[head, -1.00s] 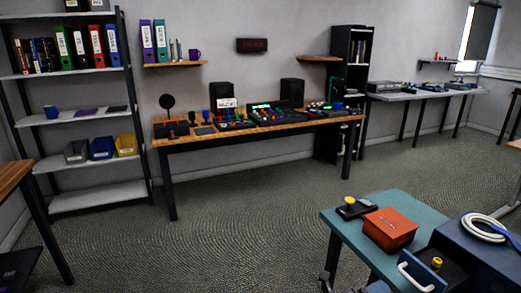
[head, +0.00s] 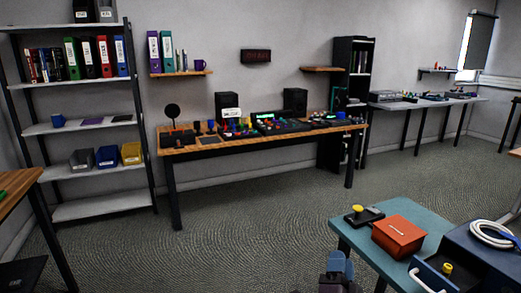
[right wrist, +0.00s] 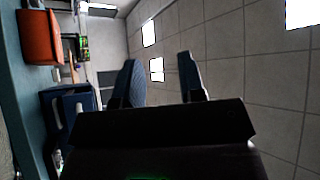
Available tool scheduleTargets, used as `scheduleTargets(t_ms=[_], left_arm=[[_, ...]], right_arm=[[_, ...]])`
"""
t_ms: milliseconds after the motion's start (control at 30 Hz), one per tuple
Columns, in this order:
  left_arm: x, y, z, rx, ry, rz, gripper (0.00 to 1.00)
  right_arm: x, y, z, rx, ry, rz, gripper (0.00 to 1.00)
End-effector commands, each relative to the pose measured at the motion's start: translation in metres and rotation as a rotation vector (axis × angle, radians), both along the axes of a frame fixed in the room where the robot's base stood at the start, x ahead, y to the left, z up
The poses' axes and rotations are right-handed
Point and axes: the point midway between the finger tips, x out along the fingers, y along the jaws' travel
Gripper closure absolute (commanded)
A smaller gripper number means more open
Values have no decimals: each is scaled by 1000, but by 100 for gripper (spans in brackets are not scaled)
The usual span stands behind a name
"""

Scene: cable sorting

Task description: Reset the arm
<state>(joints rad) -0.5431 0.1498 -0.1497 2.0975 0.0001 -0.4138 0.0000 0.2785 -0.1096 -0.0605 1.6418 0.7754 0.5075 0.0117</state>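My right gripper (head: 338,262) shows at the bottom of the head view, left of the teal table (head: 350,235) and apart from it. In the right wrist view, its two fingers (right wrist: 160,78) stand apart with nothing between them, so it is open and empty. My left gripper is not in view.
The teal table holds an orange box (head: 398,236) and a black device with a yellow knob (head: 358,211). Beside them is a blue cabinet (head: 480,255) with an open drawer (head: 432,277) and a white cable coil (head: 490,233) on top. Open floor (head: 250,225) lies left of the table.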

Motion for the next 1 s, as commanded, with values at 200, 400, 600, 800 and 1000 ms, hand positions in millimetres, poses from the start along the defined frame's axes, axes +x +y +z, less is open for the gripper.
scheduleTargets(t_ms=[200, 400, 600, 800, 1000], left_arm=[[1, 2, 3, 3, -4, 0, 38], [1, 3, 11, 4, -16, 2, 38], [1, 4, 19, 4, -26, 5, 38], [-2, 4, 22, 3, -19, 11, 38], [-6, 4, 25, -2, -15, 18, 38]], right_arm=[[-31, 14, -23, -367, 219, 173, 63], [-92, -2, -77, -702, 529, 263, 63], [-173, -37, -124, -930, 812, 291, 63], [-252, -66, -148, -1028, 966, 299, 63], [-307, -81, -170, -1031, 1069, 331, 63]])
